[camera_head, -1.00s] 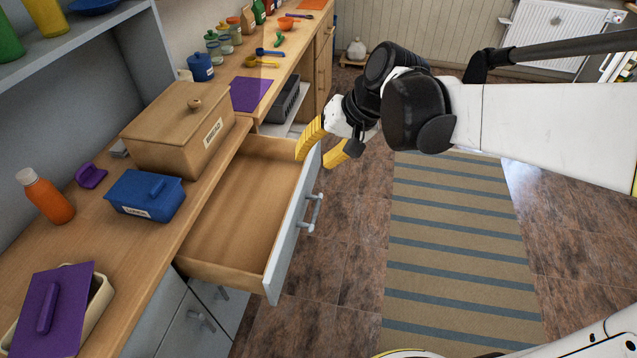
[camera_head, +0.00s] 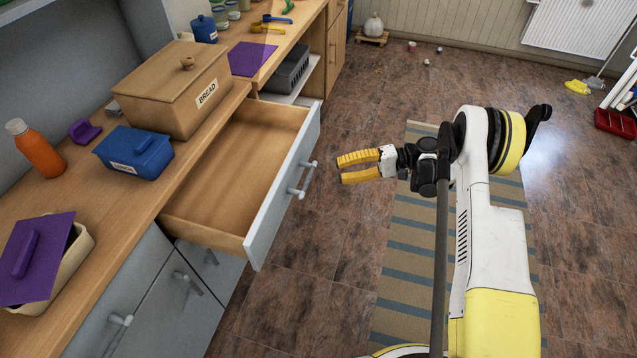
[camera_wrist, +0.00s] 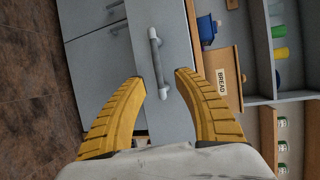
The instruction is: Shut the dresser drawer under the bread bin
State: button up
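In the wrist view my gripper (camera_wrist: 160,85) is open and empty. The drawer's grey handle (camera_wrist: 158,62) appears between and beyond the fingertips. The bread bin also shows at right in the wrist view (camera_wrist: 222,78).
A blue lidded box (camera_head: 135,155), an orange bottle (camera_head: 36,148) and a cream box with a purple lid (camera_head: 62,275) stand on the counter (camera_head: 105,215). A striped rug (camera_head: 400,250) lies on the floor. The floor between drawer and gripper is clear.

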aim_at(307, 179)
jog(key=a+f+b, duration=0.1)
jog(key=a, duration=0.2)
jog(key=a+b, duration=0.1)
jog(key=a, duration=0.3)
jog(key=s+a+f+b, duration=0.1)
jog(key=a, duration=0.2)
jog(key=shift+a+f+b, duration=0.25)
jog(key=shift+f+b, duration=0.05)
jog(key=shift+f, duration=0.05)
grip_shut()
